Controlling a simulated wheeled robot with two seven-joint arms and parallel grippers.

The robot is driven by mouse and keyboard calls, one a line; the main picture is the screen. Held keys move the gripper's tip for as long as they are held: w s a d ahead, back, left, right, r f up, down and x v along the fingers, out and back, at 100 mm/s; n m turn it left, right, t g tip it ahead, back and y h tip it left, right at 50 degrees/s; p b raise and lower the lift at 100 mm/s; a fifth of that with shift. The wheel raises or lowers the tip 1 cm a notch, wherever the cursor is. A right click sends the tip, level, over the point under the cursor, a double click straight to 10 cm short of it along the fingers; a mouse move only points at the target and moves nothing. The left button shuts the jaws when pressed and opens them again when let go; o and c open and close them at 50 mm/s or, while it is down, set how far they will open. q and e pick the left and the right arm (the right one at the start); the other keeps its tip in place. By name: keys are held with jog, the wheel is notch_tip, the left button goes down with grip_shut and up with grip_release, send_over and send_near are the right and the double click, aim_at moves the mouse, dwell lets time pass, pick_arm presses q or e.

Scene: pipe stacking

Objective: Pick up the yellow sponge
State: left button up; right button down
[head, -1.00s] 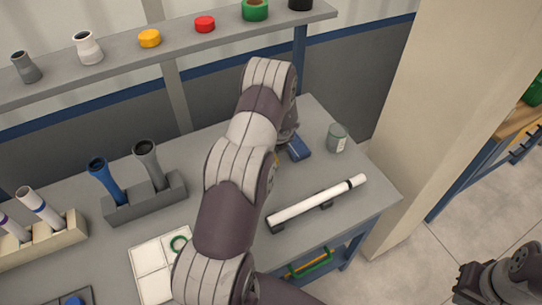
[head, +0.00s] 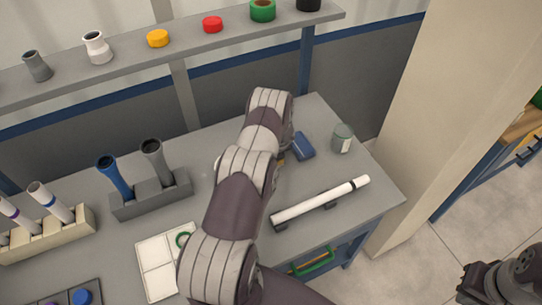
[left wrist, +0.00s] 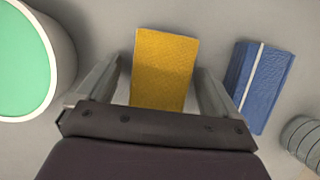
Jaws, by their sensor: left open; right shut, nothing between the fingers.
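The yellow sponge (left wrist: 163,62) lies on the grey table in the left wrist view, between the two fingers of my open left gripper (left wrist: 156,78). Bare table shows beside it, so the fingers look apart from it. My right gripper (head: 470,287) is at the lower right of the head view, shut and empty, away from the table.
A blue block (head: 303,146), also in the left wrist view (left wrist: 261,85), lies right of the sponge. A grey-green can (head: 342,139) stands beyond it. A white pipe (head: 322,203) lies in front. A pipe holder (head: 152,196) stands to the left; a shelf (head: 180,62) runs behind.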

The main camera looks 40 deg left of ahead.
pick_arm(q)
jog(key=shift+f, duration=0.15)
jog(key=c, duration=1)
jog(key=shift+c, duration=0.2)
